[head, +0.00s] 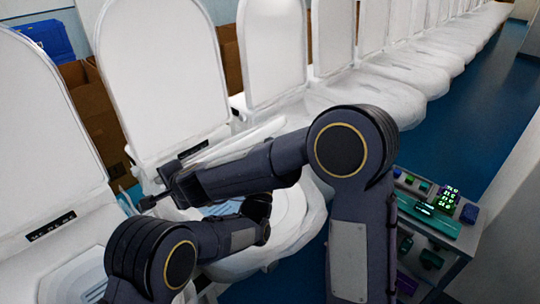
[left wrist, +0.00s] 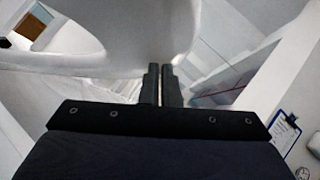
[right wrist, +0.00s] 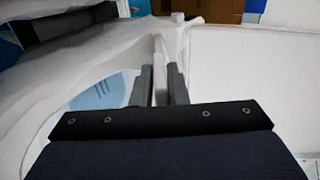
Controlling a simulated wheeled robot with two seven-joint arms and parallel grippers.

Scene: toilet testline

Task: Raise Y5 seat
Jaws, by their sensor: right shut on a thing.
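The toilet in front of me has a white raised lid (head: 160,80) and a pale bowl (head: 305,225) with a blue inside. No Y5 label is readable. A white seat edge (head: 245,138) slants up behind my forearm in the head view. My right gripper (right wrist: 160,82) is shut on a thin white edge, seemingly the seat's, between the blue-lined bowl (right wrist: 100,95) and a large white panel (right wrist: 250,75). My left gripper (left wrist: 164,85) has its fingers together, below a white curved surface (left wrist: 130,40); whether they touch is unclear. My forearms hide much of the bowl.
More white toilets (head: 345,95) with raised lids run to the back right, and another stands at the left (head: 40,140). A cart (head: 440,220) with lit devices stands at the right. The blue floor (head: 475,120) is clear beyond. Boxes (head: 90,110) and a blue bin (head: 48,38) lie behind.

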